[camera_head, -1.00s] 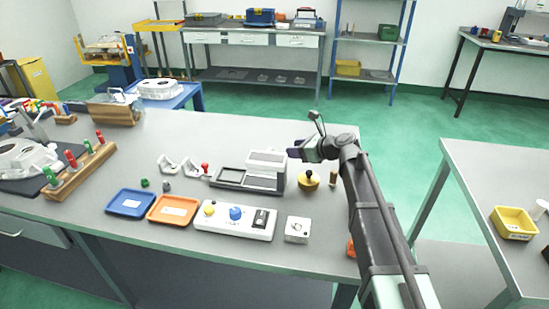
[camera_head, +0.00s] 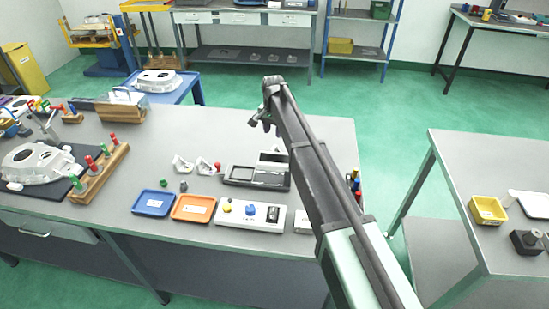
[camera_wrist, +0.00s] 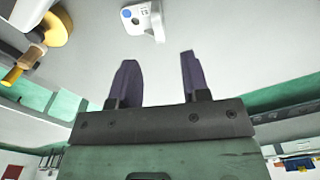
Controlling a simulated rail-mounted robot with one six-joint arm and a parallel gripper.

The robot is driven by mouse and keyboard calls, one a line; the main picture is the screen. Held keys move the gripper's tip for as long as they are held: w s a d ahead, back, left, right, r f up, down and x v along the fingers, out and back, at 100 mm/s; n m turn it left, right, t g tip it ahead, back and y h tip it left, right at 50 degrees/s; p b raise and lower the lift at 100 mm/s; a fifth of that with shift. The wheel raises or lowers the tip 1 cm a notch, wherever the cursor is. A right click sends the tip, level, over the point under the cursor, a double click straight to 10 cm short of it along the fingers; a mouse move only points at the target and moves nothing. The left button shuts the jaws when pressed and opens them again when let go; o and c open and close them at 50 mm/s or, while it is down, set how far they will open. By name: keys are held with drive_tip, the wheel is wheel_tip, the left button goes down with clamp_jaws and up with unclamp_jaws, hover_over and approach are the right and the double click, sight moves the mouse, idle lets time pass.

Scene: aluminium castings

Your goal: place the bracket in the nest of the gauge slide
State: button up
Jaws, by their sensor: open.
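Two small white angled castings, a left bracket (camera_head: 182,164) and a right bracket (camera_head: 206,167), stand on the bench in the head view. My gripper (camera_head: 260,121) is above the bench's far part, beyond the gauge, apart from the brackets. In the wrist view my gripper (camera_wrist: 158,78) is open, with nothing between its fingers.
A blue tray (camera_head: 153,203), an orange tray (camera_head: 193,208) and a white control box (camera_head: 238,215) line the front edge. A wooden rack (camera_head: 101,176) and large casting (camera_head: 38,163) stand left. The wrist view shows a white block (camera_wrist: 141,18) and yellow round object (camera_wrist: 57,27).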

sight(274, 147)
wheel_tip(274, 147, down, 9)
drive_tip(key=b, duration=0.7)
drive_tip(key=shift+d+f+b, duration=0.1)
drive_tip(key=shift+f+b, duration=0.1)
drive_tip(key=shift+b, duration=0.2)
drive_tip(key=shift+r, duration=0.25)
clamp_jaws()
